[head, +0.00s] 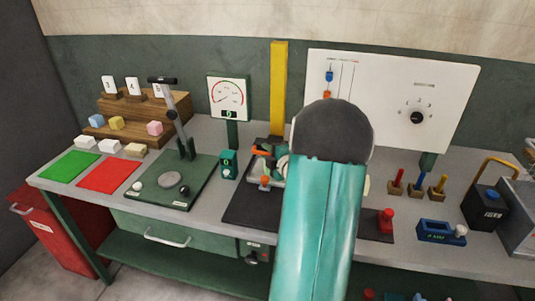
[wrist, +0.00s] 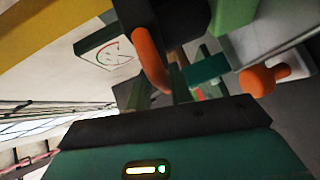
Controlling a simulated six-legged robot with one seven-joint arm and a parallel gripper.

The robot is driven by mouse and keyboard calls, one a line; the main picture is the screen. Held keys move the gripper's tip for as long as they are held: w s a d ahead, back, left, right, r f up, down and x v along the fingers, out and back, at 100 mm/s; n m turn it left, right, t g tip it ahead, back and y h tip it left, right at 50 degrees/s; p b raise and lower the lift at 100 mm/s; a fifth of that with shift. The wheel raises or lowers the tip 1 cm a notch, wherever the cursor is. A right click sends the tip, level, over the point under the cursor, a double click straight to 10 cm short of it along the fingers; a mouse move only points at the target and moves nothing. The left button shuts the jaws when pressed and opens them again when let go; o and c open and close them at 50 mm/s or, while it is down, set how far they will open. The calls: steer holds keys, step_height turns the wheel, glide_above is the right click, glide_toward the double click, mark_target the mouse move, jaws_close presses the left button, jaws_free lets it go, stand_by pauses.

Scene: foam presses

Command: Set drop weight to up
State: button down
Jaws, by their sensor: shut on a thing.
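The yellow column (head: 279,88) of the drop press stands at the middle of the bench. At its foot is a dark block, which I take for the drop weight, low on the column; its orange handle (head: 262,150) shows beside my gripper (head: 275,156). My gripper is shut on this handle, though my arm hides much of the contact. In the wrist view the curved orange handle (wrist: 150,62) hangs from the black block (wrist: 180,18), close in front of my gripper. An orange knob (wrist: 258,80) is on the right there; it also shows in the head view (head: 265,183).
A dial gauge (head: 229,97) and a hand-lever press (head: 176,125) stand to the left. A white panel (head: 450,85) with a knob stands behind my arm. Coloured handles, a blue tool (head: 440,231) and a black weight (head: 484,206) are at the right.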

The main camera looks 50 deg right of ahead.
step_height(320, 180, up, 23)
stand_by(0.4)
steer(key=c, duration=1.5)
jaws_free()
steer(key=shift+f, duration=0.1)
steer(key=shift+o, duration=0.2)
steer(key=shift+f, duration=0.15)
steer(key=v, duration=1.4)
steer(key=shift+w, duration=0.1)
